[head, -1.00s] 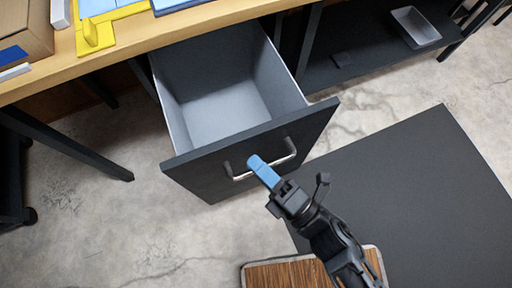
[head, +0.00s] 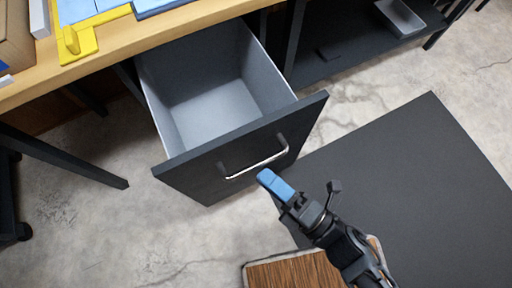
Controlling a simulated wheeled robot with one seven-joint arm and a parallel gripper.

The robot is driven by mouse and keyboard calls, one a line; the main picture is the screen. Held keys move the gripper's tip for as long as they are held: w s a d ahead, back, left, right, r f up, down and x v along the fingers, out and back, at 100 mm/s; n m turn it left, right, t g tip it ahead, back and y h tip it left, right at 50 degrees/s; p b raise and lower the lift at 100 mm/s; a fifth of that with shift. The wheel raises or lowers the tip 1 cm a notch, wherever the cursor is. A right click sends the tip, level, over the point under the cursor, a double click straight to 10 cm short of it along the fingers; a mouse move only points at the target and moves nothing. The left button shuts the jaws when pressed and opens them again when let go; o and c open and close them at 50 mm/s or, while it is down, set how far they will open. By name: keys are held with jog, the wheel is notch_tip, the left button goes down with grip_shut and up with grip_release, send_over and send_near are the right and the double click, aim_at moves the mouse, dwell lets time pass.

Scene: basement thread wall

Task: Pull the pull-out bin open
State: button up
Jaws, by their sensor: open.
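The pull-out bin (head: 243,152) has a dark front panel and a light grey, empty inside. It stands well out from under the wooden bench, in the upper middle of the head view. Its silver bar handle (head: 257,164) runs across the front panel and shows almost whole. My gripper (head: 268,178), with blue fingertips, is just in front of the handle, below its right part, and appears apart from it. The gripper is open and holds nothing. The gap between its fingers is hard to see from this angle.
A wooden bench top (head: 150,42) with yellow and blue items lies above the bin. A dark shelf (head: 350,55) with a grey tray (head: 400,17) is at the upper right. A dark mat (head: 415,190) covers the floor at right. Bare concrete floor (head: 90,220) lies at left.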

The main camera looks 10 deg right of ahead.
jog(key=shift+v, duration=1.5)
